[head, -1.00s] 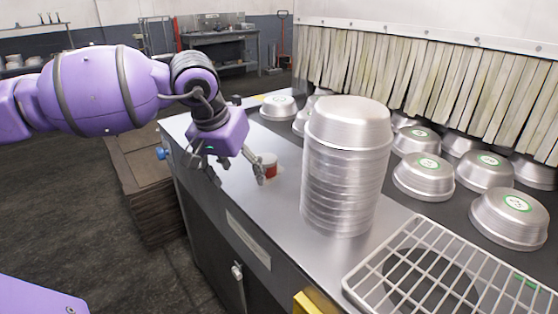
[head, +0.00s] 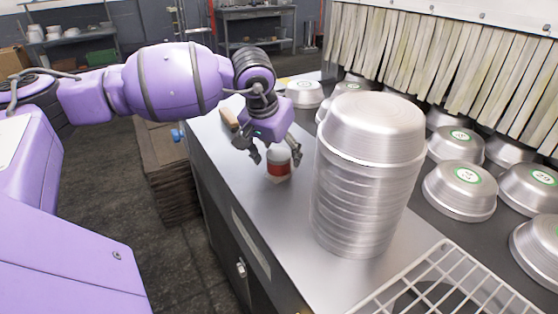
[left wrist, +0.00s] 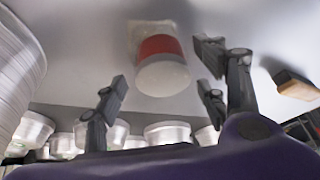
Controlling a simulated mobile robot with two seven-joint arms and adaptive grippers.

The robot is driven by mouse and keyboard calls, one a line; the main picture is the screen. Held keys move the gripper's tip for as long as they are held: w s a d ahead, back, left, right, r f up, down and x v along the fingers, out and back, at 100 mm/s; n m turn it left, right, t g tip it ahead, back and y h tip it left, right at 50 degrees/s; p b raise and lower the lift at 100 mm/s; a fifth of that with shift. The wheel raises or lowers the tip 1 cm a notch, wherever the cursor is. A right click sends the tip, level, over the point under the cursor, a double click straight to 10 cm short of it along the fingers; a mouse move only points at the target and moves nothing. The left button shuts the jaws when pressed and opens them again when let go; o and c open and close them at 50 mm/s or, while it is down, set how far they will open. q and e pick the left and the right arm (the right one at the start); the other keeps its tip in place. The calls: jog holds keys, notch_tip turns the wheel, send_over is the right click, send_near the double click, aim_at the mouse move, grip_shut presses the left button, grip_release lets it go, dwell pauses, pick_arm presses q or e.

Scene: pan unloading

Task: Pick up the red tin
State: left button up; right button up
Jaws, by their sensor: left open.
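In the left wrist view the tin (left wrist: 162,62) shows between the spread fingers of the left gripper (left wrist: 162,88), and nothing is held. My right gripper is not in view.
A tall stack of metal pans (head: 366,170) stands close to the right of the tin. A wire rack (head: 450,282) lies at the front right. Several upturned pans (head: 460,190) with green labels sit behind. A brown-handled item (head: 229,119) lies left of the gripper.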

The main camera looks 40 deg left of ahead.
pick_arm(q)
jog(key=shift+w+f, duration=0.15)
jog(key=shift+f, duration=0.35)
jog(key=c, duration=1.3)
jog(key=shift+r, duration=0.1)
